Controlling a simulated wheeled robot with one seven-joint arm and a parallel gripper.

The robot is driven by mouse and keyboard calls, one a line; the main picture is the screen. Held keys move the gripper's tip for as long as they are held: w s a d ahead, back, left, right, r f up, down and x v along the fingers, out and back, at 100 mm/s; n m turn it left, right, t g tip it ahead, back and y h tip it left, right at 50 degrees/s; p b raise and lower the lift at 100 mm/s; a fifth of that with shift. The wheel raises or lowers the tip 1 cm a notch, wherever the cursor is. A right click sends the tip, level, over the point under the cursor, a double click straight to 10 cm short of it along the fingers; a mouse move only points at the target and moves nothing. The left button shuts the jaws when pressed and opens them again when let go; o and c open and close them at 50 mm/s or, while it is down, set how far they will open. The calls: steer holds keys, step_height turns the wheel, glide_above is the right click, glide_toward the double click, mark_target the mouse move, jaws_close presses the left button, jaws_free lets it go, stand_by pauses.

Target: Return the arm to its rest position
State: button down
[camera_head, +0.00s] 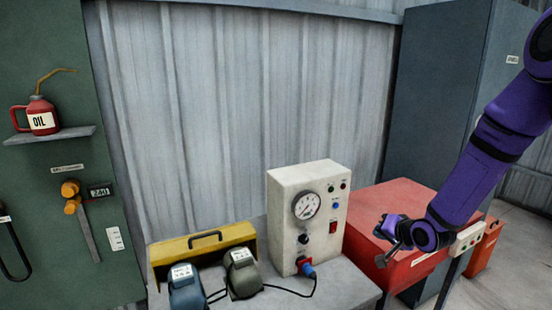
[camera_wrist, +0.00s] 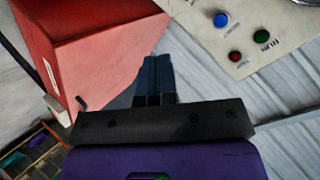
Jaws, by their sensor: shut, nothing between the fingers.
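My purple arm comes in from the right in the head view. My gripper (camera_head: 386,258) is in front of the red cabinet (camera_head: 412,205), to the right of the white gauge box (camera_head: 318,185). In the wrist view the two dark fingers of my gripper (camera_wrist: 154,68) lie together, shut, with nothing between them. The red cabinet (camera_wrist: 95,35) fills the upper left there, and a pale panel with blue, red and green buttons (camera_wrist: 240,30) is at the upper right.
A grey bench (camera_head: 345,285) carries the gauge box, a yellow case (camera_head: 202,243), and a blue (camera_head: 186,290) and a green device (camera_head: 243,275) with black cables. A tall blue-grey cabinet (camera_head: 435,80) stands behind. A red oil can (camera_head: 38,116) sits on a shelf at left.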

steer(key=s+d+r+n+g+h, duration=0.1)
steer(key=s+r+n+h, duration=0.1)
steer(key=s+r, duration=0.55)
steer(key=s+d+r+n+g+h, duration=0.1)
steer(key=s+r+g+h, duration=0.2)
steer(key=r, duration=0.8)
steer(key=s+a+r+n, duration=0.1)
steer(key=s+r, duration=0.3)
steer(key=s, duration=0.8)
steer(key=s+r+n+g+y, duration=0.1)
steer(key=s+r, duration=0.3)
steer(key=s, duration=0.8)
steer(key=shift+a+r+n+g, duration=0.25)
steer(key=shift+a+n+g, duration=0.05)
steer(key=shift+a, duration=0.05)
